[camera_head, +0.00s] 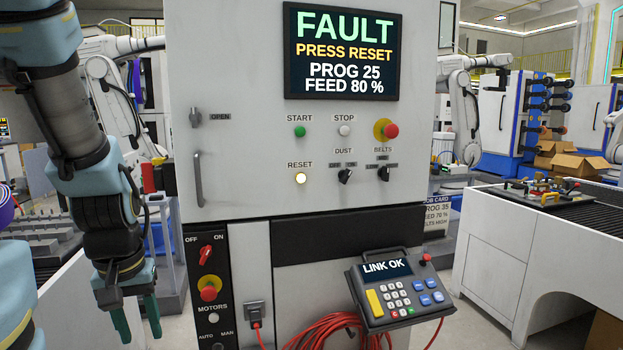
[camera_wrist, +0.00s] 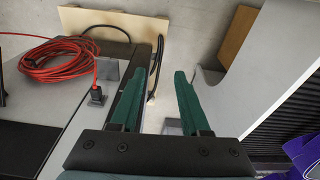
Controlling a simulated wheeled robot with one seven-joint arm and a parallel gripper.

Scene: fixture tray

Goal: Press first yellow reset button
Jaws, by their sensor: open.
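The reset button (camera_head: 300,178) glows pale yellow on the grey machine panel (camera_head: 240,140), under the label RESET. The screen (camera_head: 343,50) above it reads FAULT, PRESS RESET, PROG 25, FEED 80 %. My gripper (camera_head: 136,318) hangs at the lower left of the head view, pointing down, well apart from the button and below it. Its green fingers are apart with nothing between them, as the wrist view (camera_wrist: 172,105) also shows. The button is not in the wrist view.
A green start button (camera_head: 299,131), a white stop button (camera_head: 345,130) and a red emergency stop (camera_head: 391,130) sit near the reset button. A door handle (camera_head: 198,180) sticks out at the panel's left. A keypad pendant (camera_head: 394,290) and red cable (camera_head: 335,330) are below.

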